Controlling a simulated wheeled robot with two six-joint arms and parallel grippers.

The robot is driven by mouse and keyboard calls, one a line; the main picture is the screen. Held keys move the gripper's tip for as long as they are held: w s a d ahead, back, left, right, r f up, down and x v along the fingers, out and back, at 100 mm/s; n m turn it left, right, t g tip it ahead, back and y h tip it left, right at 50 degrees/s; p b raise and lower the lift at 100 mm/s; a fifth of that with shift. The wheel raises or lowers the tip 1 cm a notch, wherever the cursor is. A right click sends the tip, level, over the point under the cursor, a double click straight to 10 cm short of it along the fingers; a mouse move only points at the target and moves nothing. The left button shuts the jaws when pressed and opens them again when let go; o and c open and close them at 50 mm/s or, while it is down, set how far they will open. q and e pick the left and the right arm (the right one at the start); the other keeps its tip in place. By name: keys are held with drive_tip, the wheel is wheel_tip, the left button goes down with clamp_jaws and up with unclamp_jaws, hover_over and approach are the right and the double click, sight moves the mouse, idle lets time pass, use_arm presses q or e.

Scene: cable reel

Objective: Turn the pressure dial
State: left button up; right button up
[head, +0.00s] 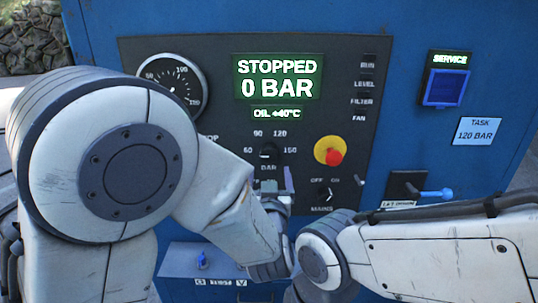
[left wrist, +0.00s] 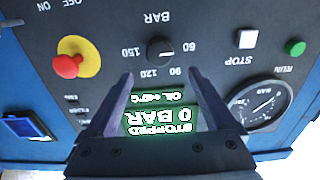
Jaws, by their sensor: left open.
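The pressure dial (head: 268,151) is a black knob above the label BAR, with 60, 90, 120 and 150 around it. In the left wrist view the dial (left wrist: 160,49) shows whole, with a pale mark whose exact setting I cannot tell. The display (head: 278,77) reads STOPPED, 0 BAR, OIL +40°C. My left gripper (head: 276,178) is just below the dial in the head view. In the left wrist view its fingers (left wrist: 160,76) are open and empty, apart, with the dial beyond their tips. My right gripper is hidden or out of frame.
A red knob on yellow (head: 330,151) and the mains switch (head: 324,194) are right of the dial. A round gauge (head: 172,82) is upper left. A card (head: 477,131) reads TASK 120 BAR. A blue-handled lever (head: 430,193) sticks out at right. My right arm crosses the lower right.

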sight(271, 156)
use_arm(q)
drive_tip(key=w+p, duration=0.2)
drive_tip(key=w, duration=0.7)
drive_tip(key=shift+w, duration=0.15)
drive_tip(key=shift+c, duration=0.2)
drive_tip(key=c, duration=1.3)
drive_tip(key=shift+m, duration=0.4)
drive_tip(key=m, duration=0.4)
drive_tip(key=shift+d+m+p, duration=0.15)
drive_tip(key=shift+m+p, duration=0.15)
drive_tip(key=shift+p, duration=0.1)
drive_tip(key=m+p, duration=0.1)
drive_tip(key=m, duration=0.5)
drive_tip(key=shift+d+f, duration=0.1)
drive_tip(key=shift+m, duration=0.3)
